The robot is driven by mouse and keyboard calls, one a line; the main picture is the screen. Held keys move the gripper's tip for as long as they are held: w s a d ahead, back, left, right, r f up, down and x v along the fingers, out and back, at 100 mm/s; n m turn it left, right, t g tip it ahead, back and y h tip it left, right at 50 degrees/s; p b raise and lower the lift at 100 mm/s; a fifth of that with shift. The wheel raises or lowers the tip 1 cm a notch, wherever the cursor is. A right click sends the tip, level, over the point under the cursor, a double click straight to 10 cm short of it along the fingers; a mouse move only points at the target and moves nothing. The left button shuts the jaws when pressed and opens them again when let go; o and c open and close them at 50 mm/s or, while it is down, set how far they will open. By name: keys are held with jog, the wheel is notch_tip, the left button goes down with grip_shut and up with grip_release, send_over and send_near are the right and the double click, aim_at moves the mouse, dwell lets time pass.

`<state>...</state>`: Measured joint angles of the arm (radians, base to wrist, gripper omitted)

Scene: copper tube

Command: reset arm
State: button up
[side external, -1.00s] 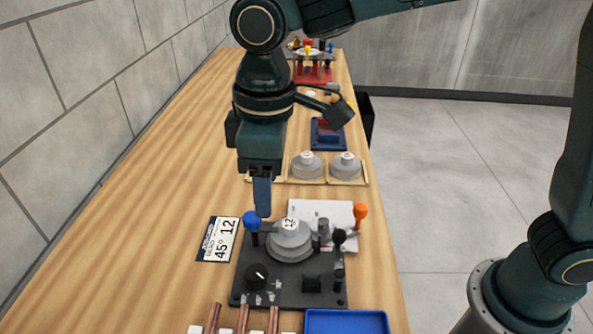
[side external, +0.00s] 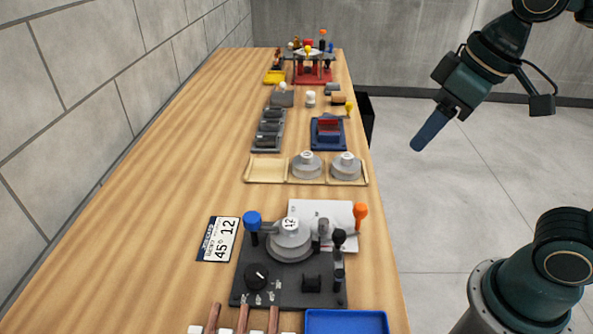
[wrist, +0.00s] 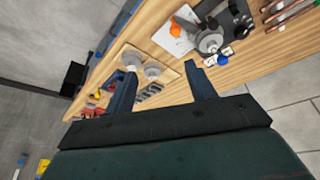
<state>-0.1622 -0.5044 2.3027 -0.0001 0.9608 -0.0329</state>
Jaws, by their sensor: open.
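My gripper (side external: 432,130) hangs in the air to the right of the bench, above the floor and clear of everything on the bench. In the wrist view my gripper (wrist: 160,80) has its two fingers well apart with nothing between them. The tube bender (side external: 290,270) stands on the bench with a grey die marked 12 (side external: 290,238), a blue-knobbed lever (side external: 252,221) and an orange-knobbed lever (side external: 360,212). Copper tubes (side external: 243,318) lie at the near edge. A card reading 45° 12 (side external: 218,239) lies left of the bender.
A wooden tray (side external: 265,170) holds two grey dies (side external: 306,166) behind the bender. A blue bin (side external: 346,321) is at the near right. A blue vise (side external: 327,132) and a red stand (side external: 312,72) are farther back. The bench's left side is clear.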

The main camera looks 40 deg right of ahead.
jog(key=s+d+f+m+t, duration=0.1)
jog(key=s+d+f+m, duration=0.1)
jog(key=s, duration=0.3)
jog(key=shift+d+f+h, duration=0.15)
jog(key=shift+d+h, duration=0.15)
jog(key=shift+d, duration=0.6)
jog(key=shift+s, duration=0.1)
